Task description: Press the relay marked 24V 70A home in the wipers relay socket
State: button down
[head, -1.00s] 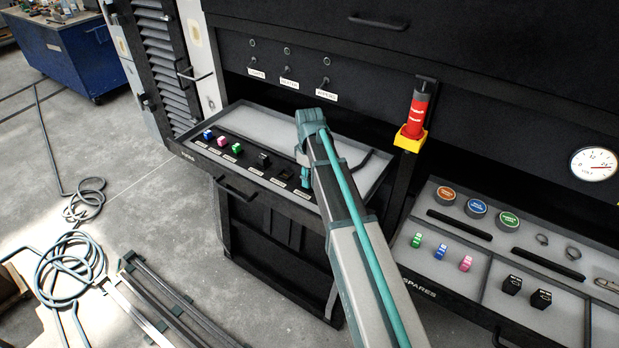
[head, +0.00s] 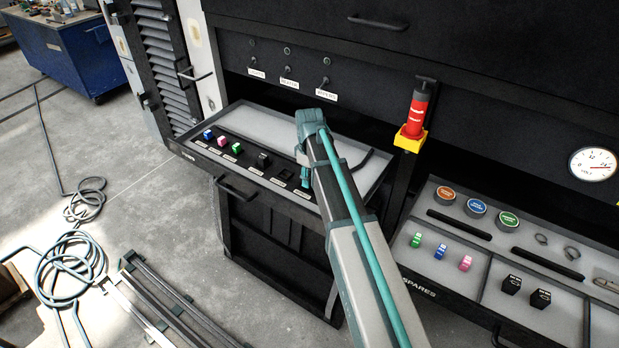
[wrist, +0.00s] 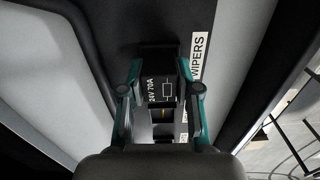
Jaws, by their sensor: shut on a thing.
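The relay marked 24V 70A (wrist: 161,91) is a black block with white print in the wrist view. My gripper (wrist: 162,98) is shut on it, one teal finger on each side. The relay is over the socket strip beside the WIPERS label (wrist: 199,58). The gripper hides most of the socket below, so I cannot tell how deep the relay sits. In the head view my gripper (head: 304,183) is at the right end of the fuse and relay row in the tray (head: 335,148), and my arm hides part of it.
In the row are coloured fuses (head: 222,141), a black relay (head: 263,160) and a dark socket (head: 285,174). A red cylinder (head: 414,115) on a yellow base stands right of the tray. The spares tray (head: 470,292) at the lower right holds fuses and two black relays (head: 526,291).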

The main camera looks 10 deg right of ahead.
aim_at(310, 175)
jog(key=shift+f, duration=0.45)
dwell(0.7)
jog(key=c, duration=0.7)
grip_release()
jog(key=o, duration=0.5)
jog(key=shift+c, duration=0.2)
jog(key=shift+r, duration=0.15)
jog(key=shift+r+p, duration=2.05)
jog(key=shift+r, duration=1.35)
